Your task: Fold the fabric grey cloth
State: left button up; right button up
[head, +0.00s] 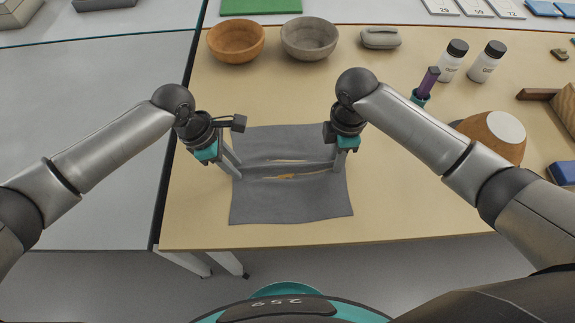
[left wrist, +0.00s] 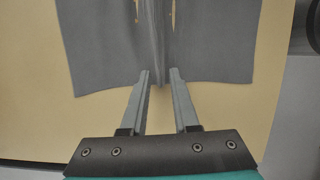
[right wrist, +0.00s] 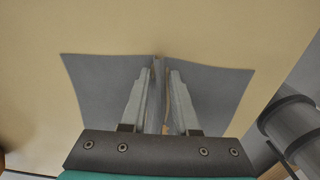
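The grey cloth (head: 290,206) lies on the wooden table with a narrow raised ridge across its middle. Light patches show along both sides of the ridge. My left gripper (head: 238,171) is at the cloth's left edge, pointing down. In the left wrist view its fingers (left wrist: 159,76) stand on either side of the ridge's end and pinch it. My right gripper (head: 337,164) is at the right edge. In the right wrist view its fingers (right wrist: 160,70) hold the ridge's other end between them. The rest of the cloth spreads out flat on both sides of the ridge.
An orange bowl (head: 236,41) and a grey bowl (head: 309,38) stand behind the cloth. Two white bottles (head: 453,60) and a purple-handled tool (head: 427,83) stand at the back right. Table in front is clear.

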pick_arm(q)
jog(key=c, duration=0.4)
pick_arm(e)
jog(key=c, duration=0.4)
pick_arm(q)
grip_shut()
pick_arm(e)
grip_shut()
pick_arm(q)
jog(key=shift+r, duration=0.1)
pick_arm(e)
jog(key=shift+r, duration=0.1)
